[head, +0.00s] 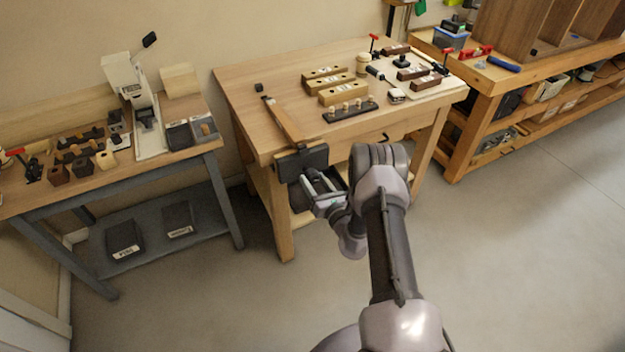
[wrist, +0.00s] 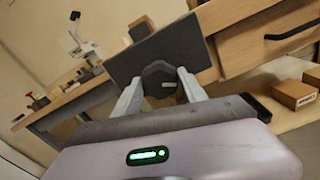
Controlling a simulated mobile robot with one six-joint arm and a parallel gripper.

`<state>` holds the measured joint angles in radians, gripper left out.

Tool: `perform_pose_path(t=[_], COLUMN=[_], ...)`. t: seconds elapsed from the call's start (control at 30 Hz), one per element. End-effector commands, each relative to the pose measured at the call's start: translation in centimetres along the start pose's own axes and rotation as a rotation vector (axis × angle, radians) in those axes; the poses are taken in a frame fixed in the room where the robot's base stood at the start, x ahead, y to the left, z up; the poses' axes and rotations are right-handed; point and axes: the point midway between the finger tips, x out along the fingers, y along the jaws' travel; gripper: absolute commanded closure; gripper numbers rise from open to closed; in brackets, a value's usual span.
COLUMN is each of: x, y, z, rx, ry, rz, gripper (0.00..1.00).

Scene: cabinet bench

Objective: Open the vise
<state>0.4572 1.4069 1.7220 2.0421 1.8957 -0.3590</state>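The vise (head: 302,160) is a dark block with a jaw plate at the front left corner of the middle wooden workbench. In the wrist view its dark square plate (wrist: 157,52) stands in front of the bench edge, with a dark round hub (wrist: 158,78) and a small light bar low on it. My gripper (head: 320,183) is just in front of the vise. In the wrist view my gripper (wrist: 160,76) has its fingers apart, one on each side of the hub. I cannot tell whether they touch it. The gap between the vise jaws is not clearly visible.
The middle workbench (head: 245,85) carries wooden blocks, a dark peg rack (head: 350,111) and small tools. A grey-legged bench (head: 180,158) stands left and a shelf bench (head: 520,78) right. A drawer handle (wrist: 290,31) shows right of the vise. Floor in front is clear.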

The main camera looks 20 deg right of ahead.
Motion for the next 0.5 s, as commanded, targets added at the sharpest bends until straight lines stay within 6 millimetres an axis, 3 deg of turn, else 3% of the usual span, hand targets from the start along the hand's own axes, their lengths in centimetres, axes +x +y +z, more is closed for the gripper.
perform_pose_path(t=[0.3,0.5], x=[-0.12,-0.15], y=[-0.03,0.01], z=[-0.19,-0.09], rx=[-0.269,-0.299], ry=[0.001,0.002], rz=[0.000,0.000], gripper=[0.87,0.87])
